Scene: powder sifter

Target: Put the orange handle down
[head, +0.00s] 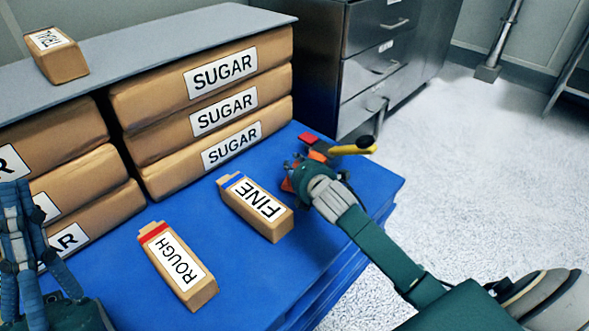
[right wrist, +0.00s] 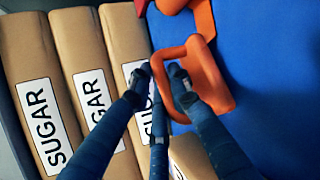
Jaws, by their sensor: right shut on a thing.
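The orange handle (right wrist: 215,85) is a rounded loop in the right wrist view, over the blue surface. My right gripper (right wrist: 162,74) is shut on the side of the loop nearest the sugar bags. In the head view, my right gripper (head: 298,170) is low at the far right part of the blue table, and the orange handle (head: 318,156) is mostly hidden behind it. I cannot tell whether the handle touches the table. My left gripper (head: 30,235) is at the left edge, by the sugar bags; its opening is unclear.
The blue table (head: 120,285) holds a FINE carton (head: 256,208) just left of my right gripper and a ROUGH carton (head: 178,266). Sugar bags (head: 205,95) are stacked behind. A yellow bar with a black knob (head: 365,143) lies beyond the gripper, near a red piece (head: 308,138).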

